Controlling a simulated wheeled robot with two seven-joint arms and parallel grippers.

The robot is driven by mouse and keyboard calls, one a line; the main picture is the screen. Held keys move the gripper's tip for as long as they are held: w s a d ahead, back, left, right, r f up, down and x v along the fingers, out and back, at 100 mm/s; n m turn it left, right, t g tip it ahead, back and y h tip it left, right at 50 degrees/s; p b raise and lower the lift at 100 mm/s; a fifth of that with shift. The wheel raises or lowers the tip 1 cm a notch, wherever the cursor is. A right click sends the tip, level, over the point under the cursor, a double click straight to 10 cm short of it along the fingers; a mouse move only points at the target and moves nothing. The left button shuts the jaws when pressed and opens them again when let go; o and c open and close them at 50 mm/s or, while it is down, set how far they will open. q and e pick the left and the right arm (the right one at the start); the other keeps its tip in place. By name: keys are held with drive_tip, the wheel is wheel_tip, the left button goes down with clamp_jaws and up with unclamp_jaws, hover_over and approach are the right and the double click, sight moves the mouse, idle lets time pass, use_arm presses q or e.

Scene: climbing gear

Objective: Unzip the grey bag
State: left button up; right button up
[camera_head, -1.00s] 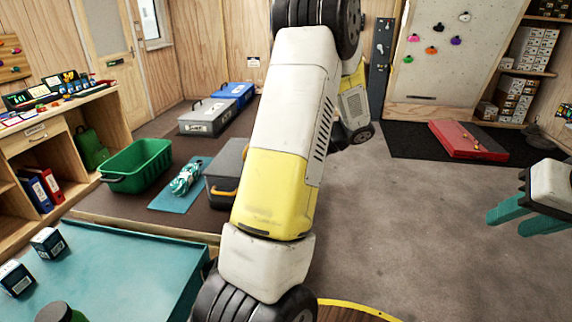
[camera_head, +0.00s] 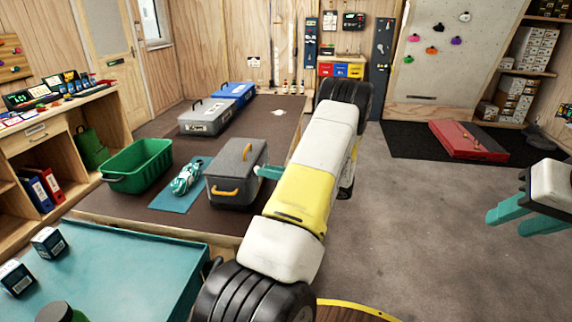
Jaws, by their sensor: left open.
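The grey bag (camera_head: 238,165) is a boxy dark grey case with a yellow-orange handle on its front and another yellow-orange piece at its top. It stands upright on the brown mat in the middle. My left gripper (camera_head: 268,172) shows only as a teal finger at the bag's right side; the rest is hidden behind my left arm. It looks close to the bag, but I cannot tell whether it touches. The zip is too small to make out. My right gripper (camera_head: 516,218) is at the right edge, its teal fingers apart and empty, far from the bag.
A blue mat (camera_head: 168,204) with a coiled teal rope (camera_head: 186,179) lies left of the bag. A green crate (camera_head: 138,168) is further left. A grey case (camera_head: 206,118) and a blue case (camera_head: 233,92) stand behind. A teal table (camera_head: 120,265) fills the front left.

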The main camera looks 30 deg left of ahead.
use_arm(q)
drive_tip(key=shift+s+a, duration=0.2)
drive_tip(key=shift+a, duration=1.15)
clamp_jaws()
idle(0.4)
